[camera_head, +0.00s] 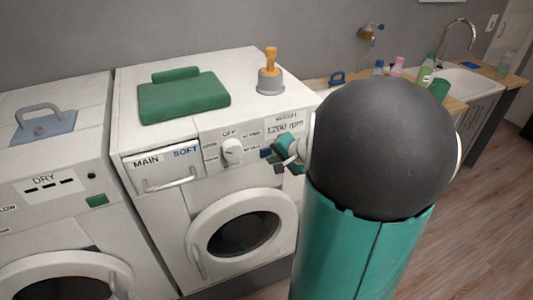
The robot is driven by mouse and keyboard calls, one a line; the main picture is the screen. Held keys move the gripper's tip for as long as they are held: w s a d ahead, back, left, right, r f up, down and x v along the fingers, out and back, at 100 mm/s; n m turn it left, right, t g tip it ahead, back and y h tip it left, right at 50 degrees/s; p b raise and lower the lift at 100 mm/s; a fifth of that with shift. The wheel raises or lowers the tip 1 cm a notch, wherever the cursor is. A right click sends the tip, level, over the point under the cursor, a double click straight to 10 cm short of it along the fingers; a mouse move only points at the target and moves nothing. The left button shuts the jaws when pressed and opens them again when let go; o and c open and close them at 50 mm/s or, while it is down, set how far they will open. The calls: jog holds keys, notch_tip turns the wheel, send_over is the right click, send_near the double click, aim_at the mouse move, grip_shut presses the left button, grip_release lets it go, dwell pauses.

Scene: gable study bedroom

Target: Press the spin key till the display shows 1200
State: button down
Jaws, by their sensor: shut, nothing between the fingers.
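The washer (160,235) stands in the middle, with a white dial (232,150) marked OFF on its panel. Its display (285,128) reads 1200 rpm under the word WASH. My gripper (276,156) is shut and empty, at the right part of the panel just below the display. A dark blue key (266,153) shows beside the fingertips. I cannot tell whether the fingers touch it. My large dark arm joint and teal link hide the right end of the panel and part of the washer's front, so the spin key cannot be made out for certain.
A dryer (50,195) stands at left. A sink counter with several bottles (427,70) is at the back right. The wooden floor (470,200) at right is clear.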

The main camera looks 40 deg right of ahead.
jog(key=s, duration=0.2)
jog(key=s+a, duration=0.1)
jog(key=s, duration=0.2)
jog(key=shift+a, duration=0.15)
jog(key=shift+w, duration=0.1)
dwell(0.8)
jog(key=s+a+r+n+g+y, duration=0.1)
jog(key=a+r+n+g, duration=0.3)
jog(key=a, duration=0.7)
jog(key=s+a+r+n+y, duration=0.1)
jog(key=s+a+r+n, duration=0.1)
jog(key=a+n, duration=0.65)
jog(key=s+a+r+n+h, duration=0.1)
jog(key=s+a+r+h, duration=0.2)
jog(key=s+a, duration=0.2)
jog(key=shift+s+a+r+n, duration=0.25)
jog(key=shift+s+a+n, duration=0.1)
jog(key=shift+a, duration=0.9)
jog(key=shift+d, duration=0.1)
